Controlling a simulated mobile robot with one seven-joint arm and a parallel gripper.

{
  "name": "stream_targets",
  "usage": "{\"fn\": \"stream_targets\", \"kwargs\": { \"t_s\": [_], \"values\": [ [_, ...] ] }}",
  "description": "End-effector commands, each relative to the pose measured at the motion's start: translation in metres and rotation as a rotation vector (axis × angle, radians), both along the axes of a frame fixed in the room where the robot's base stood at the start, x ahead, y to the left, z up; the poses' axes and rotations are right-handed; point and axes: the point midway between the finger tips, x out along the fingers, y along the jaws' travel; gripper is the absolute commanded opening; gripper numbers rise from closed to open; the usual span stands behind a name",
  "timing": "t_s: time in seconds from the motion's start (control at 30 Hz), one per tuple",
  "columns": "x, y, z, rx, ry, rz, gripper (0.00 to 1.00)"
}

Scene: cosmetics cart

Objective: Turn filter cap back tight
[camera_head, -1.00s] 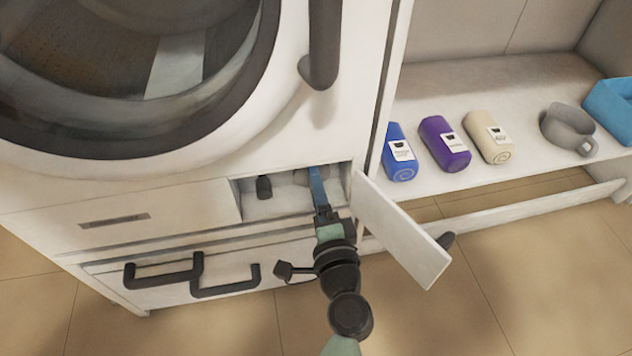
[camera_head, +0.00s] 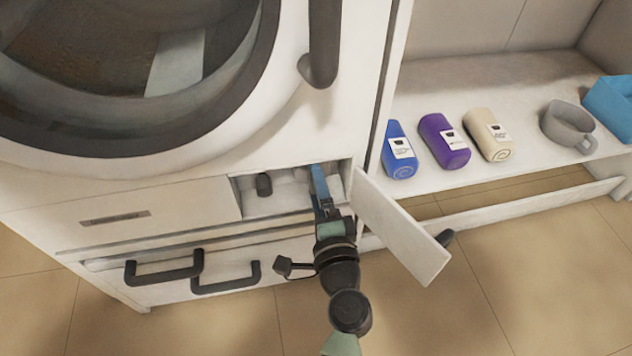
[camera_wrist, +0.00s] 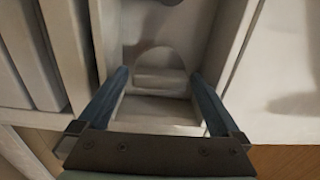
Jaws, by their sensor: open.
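The filter compartment (camera_head: 285,203) is an open recess low on the front of the white machine. My gripper (camera_head: 318,172) reaches into its right part with its blue fingers. In the wrist view my gripper (camera_wrist: 160,75) is open, one finger on each side of a pale rounded form with a flat ledge, which looks like the filter cap (camera_wrist: 160,78). The cap's turn angle and seating are not clear. In the head view my gripper partly hides it.
A dark plug (camera_head: 264,185) stands at the recess's left. The open white flap (camera_head: 402,232) sticks out to the right, close to my arm. Black handles (camera_head: 165,268) are below. Blue, purple and cream bottles (camera_head: 488,135) and a grey mug (camera_head: 568,128) are on the right shelf.

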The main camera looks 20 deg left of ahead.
Motion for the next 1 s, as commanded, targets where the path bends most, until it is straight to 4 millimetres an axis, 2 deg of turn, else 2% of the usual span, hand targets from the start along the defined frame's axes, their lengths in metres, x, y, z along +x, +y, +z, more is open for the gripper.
{"fn": "stream_targets", "kwargs": {
  "t_s": [0.13,0.27,0.7,1.0],
  "values": [
    [-0.003,-0.002,0.000,0.000,0.001,-0.001,1.00],
    [-0.016,-0.011,0.000,0.000,0.004,-0.001,1.00],
    [-0.090,-0.061,0.001,0.001,0.003,-0.003,1.00],
    [-0.108,-0.073,0.000,0.000,0.000,0.000,1.00]
  ]
}}
